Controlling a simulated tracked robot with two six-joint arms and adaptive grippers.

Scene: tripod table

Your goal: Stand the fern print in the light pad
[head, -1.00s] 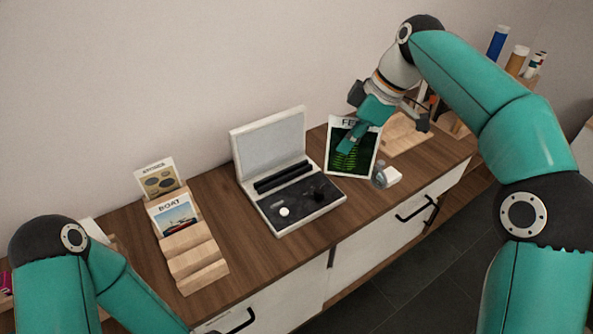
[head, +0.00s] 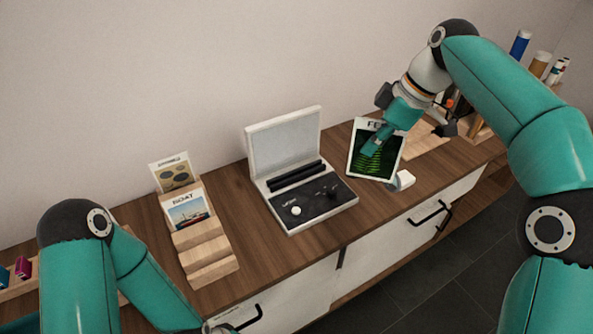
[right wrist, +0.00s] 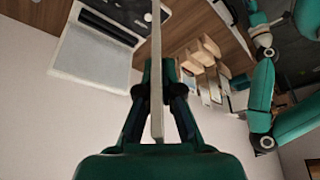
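The fern print (head: 376,160) is a white-edged card with a green fern on black, slightly tilted in the head view. My right gripper (head: 378,139) is shut on its upper part and holds it up. In the right wrist view the print (right wrist: 157,70) shows edge-on as a thin pale strip between the fingers. The light pad (head: 310,208) stands left of the print, with a raised white panel and a dark base with black bars and a white knob; it also shows in the right wrist view (right wrist: 95,55).
A stepped wooden rack (head: 204,251) on the left holds a boat print (head: 188,210) and another print (head: 172,174). A small white object (head: 404,179) lies by the front edge below the fern print. A wooden board (head: 426,141) lies behind my right gripper.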

